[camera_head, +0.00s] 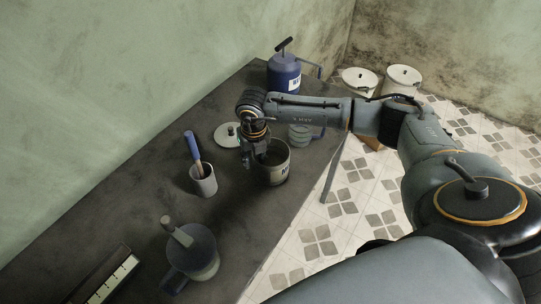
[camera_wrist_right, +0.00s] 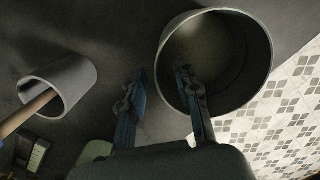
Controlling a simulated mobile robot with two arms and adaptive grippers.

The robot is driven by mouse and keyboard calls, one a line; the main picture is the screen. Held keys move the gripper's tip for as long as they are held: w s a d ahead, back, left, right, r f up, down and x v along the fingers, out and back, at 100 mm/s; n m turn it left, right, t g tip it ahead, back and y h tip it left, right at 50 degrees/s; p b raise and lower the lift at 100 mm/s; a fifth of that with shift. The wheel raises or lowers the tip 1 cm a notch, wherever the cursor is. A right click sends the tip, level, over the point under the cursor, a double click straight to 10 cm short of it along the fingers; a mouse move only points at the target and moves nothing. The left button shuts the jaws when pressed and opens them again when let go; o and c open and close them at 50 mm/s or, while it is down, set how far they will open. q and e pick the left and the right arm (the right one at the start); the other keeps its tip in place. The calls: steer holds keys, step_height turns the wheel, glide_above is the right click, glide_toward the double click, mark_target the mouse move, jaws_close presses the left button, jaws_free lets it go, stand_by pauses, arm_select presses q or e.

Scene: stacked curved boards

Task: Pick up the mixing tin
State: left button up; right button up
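The mixing tin (camera_head: 275,172), an open round tin with dark lettering, stands upright on the dark tabletop near its right edge. It also shows large in the right wrist view (camera_wrist_right: 248,62), its dark hollow facing the camera. My right gripper (camera_head: 250,162) is over the tin's left side. In the right wrist view the gripper (camera_wrist_right: 160,82) is open, with one finger over the tin's mouth and the other outside its left wall. I see a gap between the fingers and cannot tell whether either touches the wall. My left gripper is not in view.
A grey cup (camera_head: 204,182) with a blue-handled brush (camera_head: 193,150) stands left of the tin. A blue pump canister (camera_head: 284,75), a pale lid (camera_head: 227,135) and a ribbed vessel (camera_head: 300,134) are behind. A dark lidded pot (camera_head: 190,255) is in front. Bare tabletop (camera_head: 110,220) lies left.

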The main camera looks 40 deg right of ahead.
mark_target(254, 166)
step_height(254, 166, down, 2)
steer(key=shift+f+p, duration=0.1)
steer(key=shift+p, duration=0.7)
step_height(254, 166, down, 3)
steer(key=shift+w+d+f+p, duration=0.1)
steer(key=shift+w+p, duration=0.05)
steer(key=shift+p, duration=0.3)
steer(key=shift+f, duration=0.15)
steer(key=c, duration=0.6)
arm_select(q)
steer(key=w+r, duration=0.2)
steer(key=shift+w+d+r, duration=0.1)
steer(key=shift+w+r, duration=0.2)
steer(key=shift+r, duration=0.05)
arm_select(e)
jaws_close()
steer(key=shift+w, duration=0.1)
